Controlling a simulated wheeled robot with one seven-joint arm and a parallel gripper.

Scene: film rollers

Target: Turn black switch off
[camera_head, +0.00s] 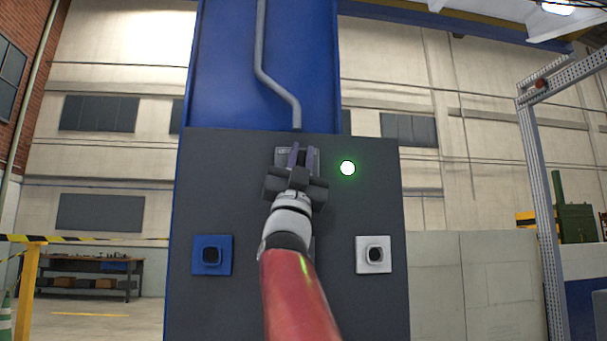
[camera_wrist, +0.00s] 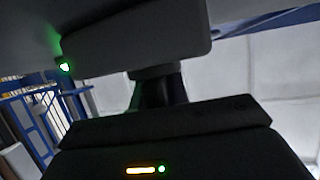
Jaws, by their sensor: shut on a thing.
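The black switch (camera_head: 281,154) is on the upper middle of a dark grey panel, largely hidden behind my gripper in the head view. My gripper (camera_head: 303,158) reaches up to it and is shut on it. In the wrist view, a dark block that looks like part of the switch (camera_wrist: 140,40) fills the upper middle. My gripper's dark fingers (camera_wrist: 160,92) meet it from below. The exact angle of the switch's lever cannot be made out. A round lamp (camera_head: 347,168) right of the switch glows green-white; it also shows in the wrist view (camera_wrist: 64,66).
The dark grey panel (camera_head: 375,205) is mounted on a blue column (camera_head: 225,60). A blue-plated switch (camera_head: 211,255) is at its lower left and a white-plated one (camera_head: 374,254) at its lower right. A grey pipe (camera_head: 261,45) runs down to the panel's top.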

